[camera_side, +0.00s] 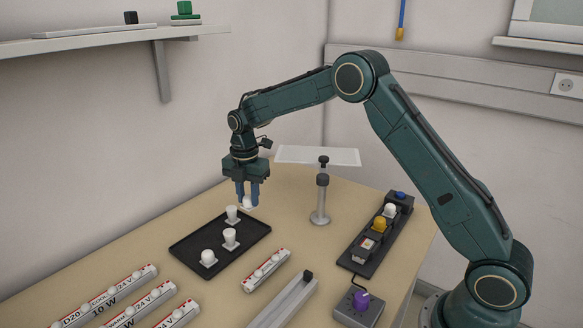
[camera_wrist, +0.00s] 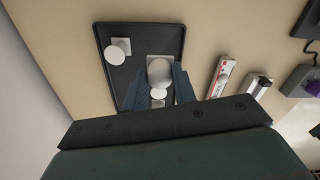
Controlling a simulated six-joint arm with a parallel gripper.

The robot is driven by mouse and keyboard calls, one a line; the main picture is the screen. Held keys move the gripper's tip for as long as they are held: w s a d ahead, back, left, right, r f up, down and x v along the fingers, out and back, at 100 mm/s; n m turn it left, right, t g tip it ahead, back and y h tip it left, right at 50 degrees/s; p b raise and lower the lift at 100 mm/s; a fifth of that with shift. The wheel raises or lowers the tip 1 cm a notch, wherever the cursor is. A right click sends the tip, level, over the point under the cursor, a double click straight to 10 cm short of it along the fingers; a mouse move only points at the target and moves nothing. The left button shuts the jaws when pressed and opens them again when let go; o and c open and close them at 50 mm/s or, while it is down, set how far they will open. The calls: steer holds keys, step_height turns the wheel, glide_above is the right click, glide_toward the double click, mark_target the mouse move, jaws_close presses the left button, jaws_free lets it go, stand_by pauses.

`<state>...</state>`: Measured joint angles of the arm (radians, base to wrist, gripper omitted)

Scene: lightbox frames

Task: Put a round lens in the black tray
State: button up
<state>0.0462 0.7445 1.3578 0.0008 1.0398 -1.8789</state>
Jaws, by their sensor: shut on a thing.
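The black tray (camera_side: 190,244) lies on the table, with several white pieces standing in it: a round-topped one (camera_side: 208,257) at the front and two flared ones (camera_side: 230,237) farther back. My gripper (camera_side: 247,204) points down above the tray's far right edge, shut on a small white round lens (camera_side: 247,203). In the wrist view the lens (camera_wrist: 160,72) sits between the fingertips, over the tray (camera_wrist: 103,60). Its underside is hidden there, and I cannot tell whether it touches anything below.
White strips (camera_side: 266,270) with red markings lie right of the tray and at the front left. A dark button strip (camera_side: 378,236) and a box with a purple knob (camera_side: 359,303) are at the right.

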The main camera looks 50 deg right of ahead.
mark_target(249, 206)
steer(key=shift+f, duration=1.85)
steer(key=shift+f, duration=2.1)
steer(key=shift+f, duration=0.15)
steer(key=o, duration=0.9)
steer(key=shift+o, duration=0.2)
step_height(249, 206, up, 11)
steer(key=shift+r, duration=0.65)
